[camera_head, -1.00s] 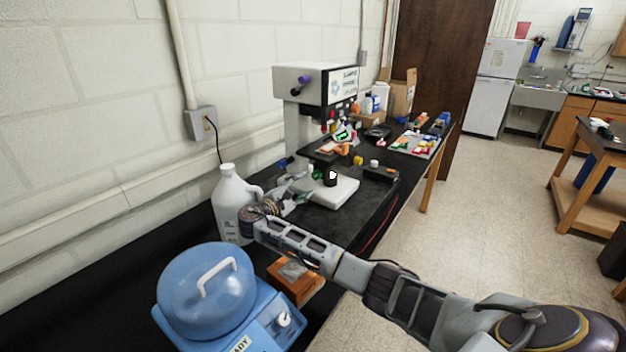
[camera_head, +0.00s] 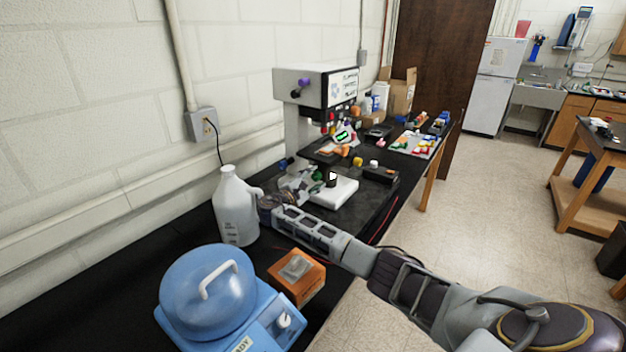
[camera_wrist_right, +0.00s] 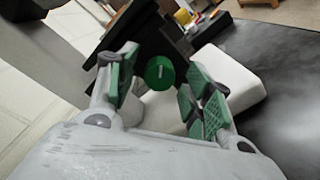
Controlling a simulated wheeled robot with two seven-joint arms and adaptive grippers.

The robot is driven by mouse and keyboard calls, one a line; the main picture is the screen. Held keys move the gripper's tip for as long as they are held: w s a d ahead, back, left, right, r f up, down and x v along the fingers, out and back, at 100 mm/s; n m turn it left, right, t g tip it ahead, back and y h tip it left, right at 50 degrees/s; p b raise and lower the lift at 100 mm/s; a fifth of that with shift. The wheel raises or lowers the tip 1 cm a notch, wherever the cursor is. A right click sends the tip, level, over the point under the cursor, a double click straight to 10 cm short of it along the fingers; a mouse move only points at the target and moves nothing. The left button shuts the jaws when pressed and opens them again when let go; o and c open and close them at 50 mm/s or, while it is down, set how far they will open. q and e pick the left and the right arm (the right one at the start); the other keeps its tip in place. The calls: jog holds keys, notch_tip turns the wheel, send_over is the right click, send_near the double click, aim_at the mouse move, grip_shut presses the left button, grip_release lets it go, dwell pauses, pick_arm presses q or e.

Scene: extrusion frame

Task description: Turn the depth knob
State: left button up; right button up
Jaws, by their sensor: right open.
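The white machine (camera_head: 297,118) with several coloured knobs stands on the black bench against the wall. A green knob (camera_wrist_right: 159,73) with a white mark faces the right wrist camera; it also shows small in the head view (camera_head: 317,175). I see no readable label naming it the depth knob. My right gripper (camera_wrist_right: 157,82) is open, with green-padded fingers on either side of the green knob, apparently not touching it. In the head view the right gripper (camera_head: 303,184) is at the machine's near side, above the white base (camera_head: 338,193). My left gripper is not in view.
A white jug (camera_head: 236,208) stands left of my right arm. A blue-lidded device (camera_head: 207,290) and an orange box (camera_head: 296,277) are nearer. A small dark box (camera_head: 380,174) and a parts tray (camera_head: 417,146) lie beyond, to the right.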

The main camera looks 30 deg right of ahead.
jog(key=c, duration=1)
jog(key=shift+n+p, duration=0.5)
jog(key=o, duration=1)
